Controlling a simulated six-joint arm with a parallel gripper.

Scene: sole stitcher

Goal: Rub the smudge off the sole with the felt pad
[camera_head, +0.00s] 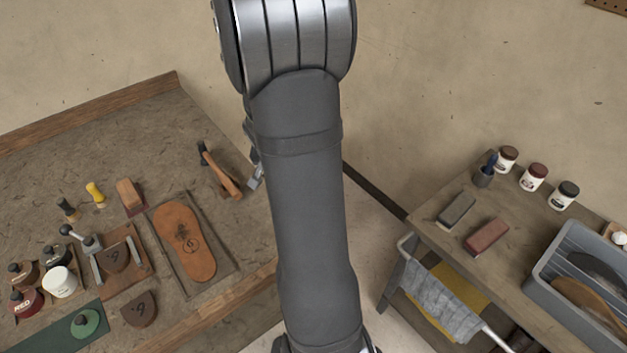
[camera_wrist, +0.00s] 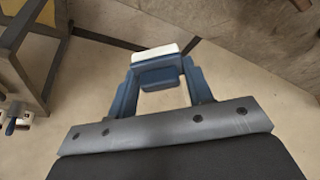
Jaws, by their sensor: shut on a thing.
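The tan sole (camera_head: 176,220) lies flat in a shallow dark tray (camera_head: 222,266) on the left bench in the head view. It carries a round dark mark and a darker patch near its middle; I cannot tell which is the smudge. In the wrist view my gripper (camera_wrist: 161,72) is shut on the felt pad (camera_wrist: 155,55), a blue block with a white face pointing away from the jaws. The pad is held over bare floor between the benches, apart from the sole. In the head view my arm hides most of the gripper and pad.
A hammer (camera_head: 222,174) lies behind the tray. Knobs, jars and brown heel pieces (camera_head: 139,309) crowd the bench's left side. The right bench holds two blocks (camera_head: 487,236), several jars (camera_head: 534,177) and a grey bin (camera_head: 545,289). A grey cloth (camera_head: 440,300) hangs on a rail.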

